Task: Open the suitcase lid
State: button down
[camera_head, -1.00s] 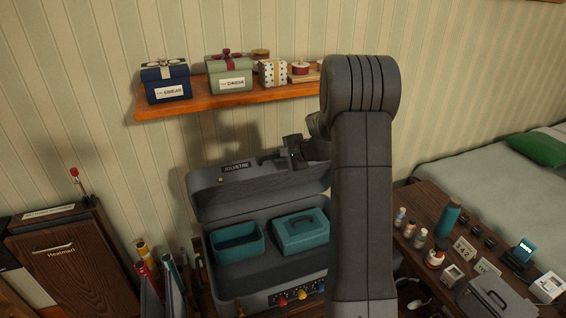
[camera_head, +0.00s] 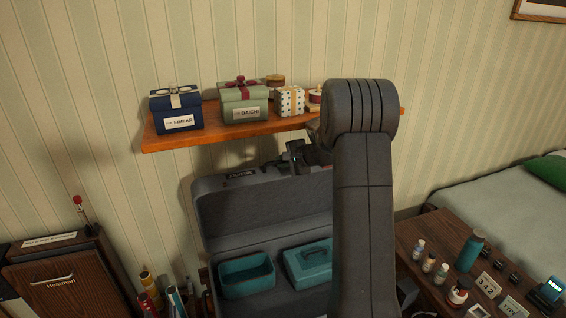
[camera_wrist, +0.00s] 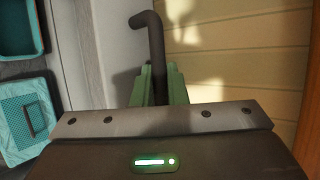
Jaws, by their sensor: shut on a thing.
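The dark grey suitcase stands open in the head view, its lid (camera_head: 262,212) raised nearly upright against the striped wall. A teal open tray (camera_head: 246,280) and a teal lidded box (camera_head: 309,264) sit inside. My gripper (camera_head: 300,156) is at the lid's top edge, partly hidden by my arm. In the wrist view my gripper's green fingers (camera_wrist: 159,85) are shut on a dark bent handle (camera_wrist: 150,40) beside the lid's pale grey surface. The teal box and tray also show at the left there. The suitcase's right side is hidden behind my arm.
A wooden shelf (camera_head: 200,137) with gift boxes hangs just above the lid. A wooden cabinet (camera_head: 62,280) stands at left, beside several upright rolls. A table (camera_head: 420,240) with bottles and a bed (camera_head: 500,200) are at right.

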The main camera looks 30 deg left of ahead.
jog(key=c, duration=1.7)
grip_release()
jog(key=shift+c, duration=0.2)
jog(key=shift+d, duration=0.1)
jog(key=b+v, duration=0.3)
jog(key=v, duration=1)
jog(key=shift+d+r, duration=0.2)
jog(key=shift+s, duration=0.1)
jog(key=p+x, duration=0.3)
jog(key=x, duration=1)
jog(key=shift+a+f, duration=0.2)
jog(key=shift+a, duration=0.15)
jog(key=shift+d, duration=0.15)
